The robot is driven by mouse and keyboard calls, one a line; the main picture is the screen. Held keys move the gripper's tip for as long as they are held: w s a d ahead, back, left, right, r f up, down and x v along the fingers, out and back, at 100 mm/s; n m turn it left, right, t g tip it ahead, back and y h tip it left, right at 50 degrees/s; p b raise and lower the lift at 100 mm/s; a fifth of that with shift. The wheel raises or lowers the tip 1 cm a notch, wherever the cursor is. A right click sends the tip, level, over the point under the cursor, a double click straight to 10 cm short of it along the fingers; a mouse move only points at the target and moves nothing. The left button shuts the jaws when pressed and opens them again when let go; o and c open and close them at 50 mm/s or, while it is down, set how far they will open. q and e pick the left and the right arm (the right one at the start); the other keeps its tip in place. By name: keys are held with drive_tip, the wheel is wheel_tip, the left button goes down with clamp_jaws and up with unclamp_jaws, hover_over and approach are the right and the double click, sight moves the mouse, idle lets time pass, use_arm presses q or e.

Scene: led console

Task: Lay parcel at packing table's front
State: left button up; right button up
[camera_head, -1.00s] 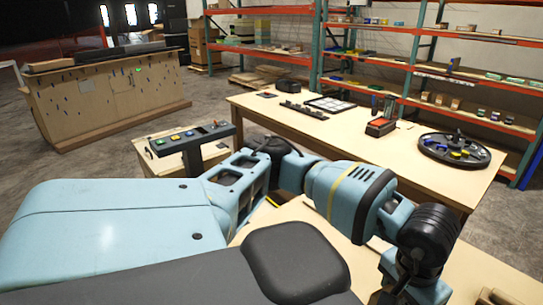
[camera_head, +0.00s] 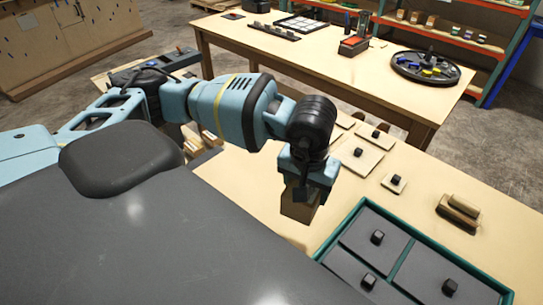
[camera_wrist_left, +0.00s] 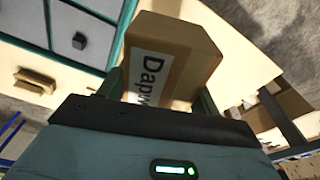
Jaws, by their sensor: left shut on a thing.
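My left gripper (camera_head: 304,190) points down over the front part of a near light-wood table (camera_head: 247,190). It is shut on a brown cardboard parcel (camera_head: 298,210). In the left wrist view the parcel (camera_wrist_left: 172,60) sits between the two fingers and has a white label with partly visible dark lettering. In the head view only the parcel's lower part shows below the gripper. Whether the parcel touches the tabletop, I cannot tell. My right gripper is not in view.
A green-rimmed tray (camera_head: 345,216) with dark knobbed panels lies right of the parcel. Knobbed wooden pieces (camera_head: 360,152) and a wooden block with a handle (camera_head: 459,211) lie on the near table. A second table (camera_head: 330,75) with a round black carousel (camera_head: 425,66) stands behind.

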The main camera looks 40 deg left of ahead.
use_arm(q)
drive_tip(key=n, duration=0.2)
drive_tip(key=d+n, duration=0.1)
drive_tip(key=shift+w+f+n, duration=0.3)
drive_tip(key=n, duration=0.4)
drive_tip(key=shift+w+d+f+y, duration=0.3)
drive_tip(key=shift+d+y, duration=0.05)
drive_tip(key=shift+y, duration=0.05)
drive_tip(key=n, duration=0.4)
drive_tip(key=d+f+n+g, duration=0.1)
drive_tip(key=n, duration=0.1)
drive_tip(key=shift+w, duration=0.35)
wheel_tip(320, 180, down, 8)
drive_tip(key=d+m+h, duration=0.2)
drive_tip(key=m, duration=3.2)
drive_tip(key=shift+w+d+f+m+b, duration=0.2)
drive_tip(key=shift+w+d+m+b, duration=0.1)
drive_tip(key=shift+w+b, duration=0.05)
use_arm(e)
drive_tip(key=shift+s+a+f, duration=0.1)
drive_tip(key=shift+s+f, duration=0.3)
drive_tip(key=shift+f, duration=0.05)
use_arm(q)
drive_tip(key=shift+a, duration=0.1)
